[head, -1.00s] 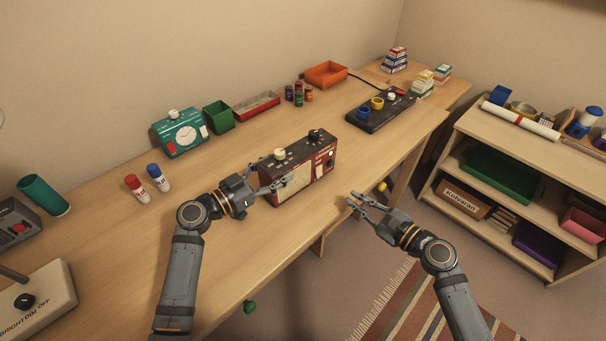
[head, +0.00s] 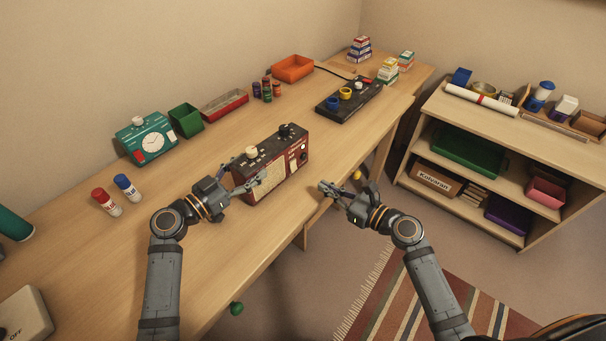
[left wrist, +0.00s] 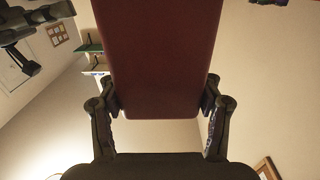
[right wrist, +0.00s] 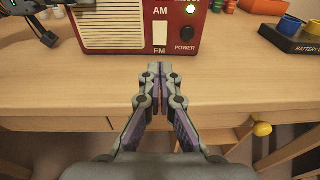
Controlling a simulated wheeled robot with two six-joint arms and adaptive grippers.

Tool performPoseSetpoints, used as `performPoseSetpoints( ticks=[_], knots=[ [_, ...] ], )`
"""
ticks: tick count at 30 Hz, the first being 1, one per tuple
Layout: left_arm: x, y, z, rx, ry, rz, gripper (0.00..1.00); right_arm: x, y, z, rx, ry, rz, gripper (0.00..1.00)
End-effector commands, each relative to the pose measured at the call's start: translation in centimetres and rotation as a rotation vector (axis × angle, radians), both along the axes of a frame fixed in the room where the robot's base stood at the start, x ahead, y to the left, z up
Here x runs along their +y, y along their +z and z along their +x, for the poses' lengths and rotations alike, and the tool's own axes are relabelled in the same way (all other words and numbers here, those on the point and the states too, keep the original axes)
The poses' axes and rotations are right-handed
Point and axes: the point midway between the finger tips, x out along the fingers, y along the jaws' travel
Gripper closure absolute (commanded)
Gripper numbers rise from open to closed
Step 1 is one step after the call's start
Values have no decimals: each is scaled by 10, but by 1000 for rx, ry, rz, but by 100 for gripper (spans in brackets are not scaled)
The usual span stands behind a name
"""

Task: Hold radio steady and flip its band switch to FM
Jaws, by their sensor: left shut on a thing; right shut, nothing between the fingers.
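The dark red radio (head: 297,163) stands upright on the desk, with its front towards me. My left gripper (head: 247,174) is shut on its left end; the left wrist view shows the radio's dark red side (left wrist: 158,60) between the two fingers. The right wrist view shows a pale upright band switch (right wrist: 160,33) on the radio's front, with AM above it and FM below. Its exact setting is hard to tell. My right gripper (head: 324,188) is shut and empty, in front of the radio and apart from it; its fingertips (right wrist: 160,72) point towards the switch.
A round POWER knob (right wrist: 187,33) and a lit lamp (right wrist: 190,9) sit right of the switch. A black battery tray (head: 350,108) lies further back. The desk before the radio is clear.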

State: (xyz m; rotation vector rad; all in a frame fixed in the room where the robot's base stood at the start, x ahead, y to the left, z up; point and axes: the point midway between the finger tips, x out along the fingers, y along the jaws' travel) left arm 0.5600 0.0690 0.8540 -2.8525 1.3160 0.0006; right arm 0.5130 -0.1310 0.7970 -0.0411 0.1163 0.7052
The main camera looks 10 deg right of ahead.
Motion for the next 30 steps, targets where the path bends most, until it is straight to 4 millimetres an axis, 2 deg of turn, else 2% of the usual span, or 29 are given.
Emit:
performPoseSetpoints(
  ticks=[6,12,30],
  knots=[
    [0,0,0,-1,0,1,97,31,-4,37,-1,0,5,100],
    [0,0,0,-1,1,1,97,51,-9,59,-1,0,2,100],
    [0,0,0,0,1,0,97,62,-13,73,1,0,1,100]
  ],
)
